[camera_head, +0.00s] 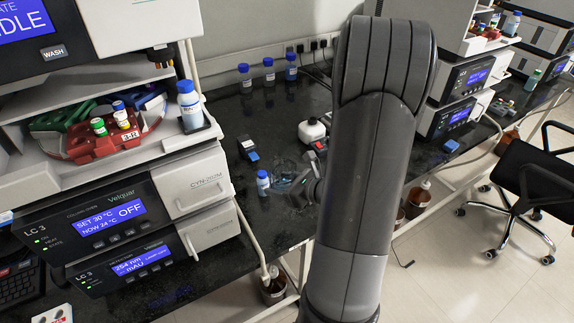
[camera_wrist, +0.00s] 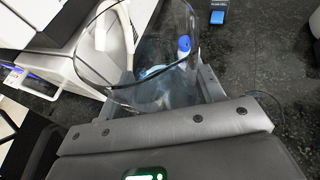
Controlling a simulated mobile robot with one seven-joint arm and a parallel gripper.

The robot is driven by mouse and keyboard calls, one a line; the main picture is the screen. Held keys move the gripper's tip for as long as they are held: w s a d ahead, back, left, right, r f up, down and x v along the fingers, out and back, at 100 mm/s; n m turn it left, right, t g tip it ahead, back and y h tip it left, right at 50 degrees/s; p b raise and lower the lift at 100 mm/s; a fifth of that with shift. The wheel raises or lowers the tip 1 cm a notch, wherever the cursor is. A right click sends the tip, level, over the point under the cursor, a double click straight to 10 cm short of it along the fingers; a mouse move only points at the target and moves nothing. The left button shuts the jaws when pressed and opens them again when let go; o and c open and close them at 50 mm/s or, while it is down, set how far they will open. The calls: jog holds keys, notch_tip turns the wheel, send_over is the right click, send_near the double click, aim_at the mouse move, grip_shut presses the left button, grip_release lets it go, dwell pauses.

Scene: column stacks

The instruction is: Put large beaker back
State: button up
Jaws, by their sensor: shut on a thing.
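The large beaker (camera_wrist: 110,65) is clear glass and fills the upper middle of the wrist view, its dark rim outlined. My gripper (camera_wrist: 168,88) is shut on it, one finger on each side. In the head view, the beaker (camera_head: 284,184) is a faint bluish glass shape above the black bench, beside my gripper (camera_head: 304,184). My arm hides part of this area. I cannot tell whether the beaker touches the bench.
A small blue-capped bottle (camera_head: 262,184) stands just left of the beaker; several more stand by the wall. A white container (camera_head: 312,130) and a small blue-topped device (camera_head: 248,149) are behind. The instrument stack (camera_head: 130,225) borders the bench at left.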

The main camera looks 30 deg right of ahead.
jog(key=shift+r, duration=1.6)
jog(key=w+d+m+h, duration=0.1)
jog(key=w+d, duration=0.5)
jog(key=d, duration=0.4)
jog(key=w+d, duration=0.5)
jog(key=d, duration=0.5)
jog(key=shift+t, duration=0.3)
jog(key=w+a+f, duration=0.2)
jog(key=w+f, duration=0.1)
jog(key=f, duration=0.1)
jog(key=w+a+f, duration=0.2)
jog(key=w+f, duration=0.1)
jog(key=f, duration=0.1)
jog(key=w+a+f, duration=0.2)
jog(key=w+f, duration=0.2)
jog(key=shift+a+f, duration=0.1)
jog(key=shift+f, duration=2)
jog(key=shift+f, duration=0.1)
jog(key=o, duration=1.1)
